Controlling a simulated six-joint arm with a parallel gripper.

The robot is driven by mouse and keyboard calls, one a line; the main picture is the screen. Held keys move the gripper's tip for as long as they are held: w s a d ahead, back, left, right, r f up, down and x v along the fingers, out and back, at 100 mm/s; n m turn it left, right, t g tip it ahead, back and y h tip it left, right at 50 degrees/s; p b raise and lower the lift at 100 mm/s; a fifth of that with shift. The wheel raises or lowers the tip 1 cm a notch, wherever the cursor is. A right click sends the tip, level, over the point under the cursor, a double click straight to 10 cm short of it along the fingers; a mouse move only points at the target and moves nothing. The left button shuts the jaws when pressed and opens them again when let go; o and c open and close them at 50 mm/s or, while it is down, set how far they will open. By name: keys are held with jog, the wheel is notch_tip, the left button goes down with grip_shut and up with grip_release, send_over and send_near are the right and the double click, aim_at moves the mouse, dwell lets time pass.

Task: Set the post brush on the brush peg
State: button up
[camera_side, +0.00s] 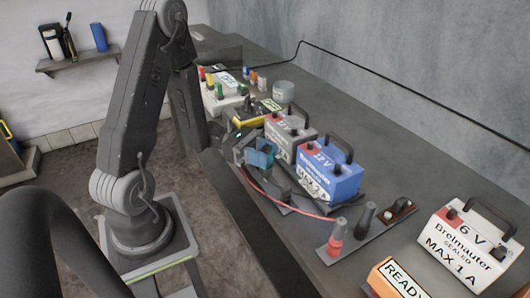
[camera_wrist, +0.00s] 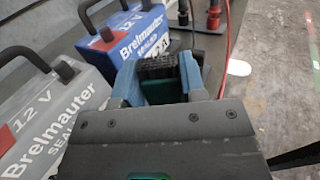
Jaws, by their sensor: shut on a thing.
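My gripper (camera_side: 262,153) has blue fingers and is low beside the grey and blue batteries, near the bench's front edge. In the wrist view my gripper (camera_wrist: 157,82) is shut on a dark, bristled block with a green part below, which looks like the post brush (camera_wrist: 158,68). The brush is mostly hidden in the side view. I cannot surely pick out the brush peg; a grey strip (camera_side: 350,250) at the bench's front carries a red clamp (camera_side: 335,237), a black clamp (camera_side: 366,217) and a small brown piece (camera_side: 398,210).
A blue 12 V battery (camera_side: 328,176) and a grey 12 V battery (camera_side: 290,135) stand close by my gripper. A white 6 V battery (camera_side: 465,245) and an orange READY box (camera_side: 395,280) are at the right. A red cable (camera_side: 280,207) runs along the front.

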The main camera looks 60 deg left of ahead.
jog(key=shift+f, duration=0.45)
jog(key=o, duration=1.1)
jog(key=v, duration=1.2)
jog(key=shift+r, duration=0.1)
jog(key=s+d+r+m+g+y, duration=0.1)
jog(key=d+r+m+y, duration=0.3)
jog(key=m, duration=0.4)
jog(key=s+d+r+m+g+y, duration=0.1)
jog(key=s+d+r+m+y, duration=0.1)
jog(key=d+r+m+y, duration=0.3)
jog(key=s+d+r+m+g+y, duration=0.1)
jog(key=s+d+r+m+y, duration=0.1)
jog(key=d+r+m+y, duration=0.3)
jog(key=shift+d+m+g+y, duration=0.1)
jog(key=shift+d+m+y, duration=0.2)
jog(key=shift+d+m, duration=0.5)
jog(key=shift+d+m+g+y, duration=0.1)
jog(key=shift+d+m+y, duration=0.25)
jog(key=shift+m, duration=0.85)
jog(key=shift+d+m+g+y, duration=0.1)
jog(key=shift+d+m+y, duration=0.15)
jog(key=shift+d+m, duration=0.6)
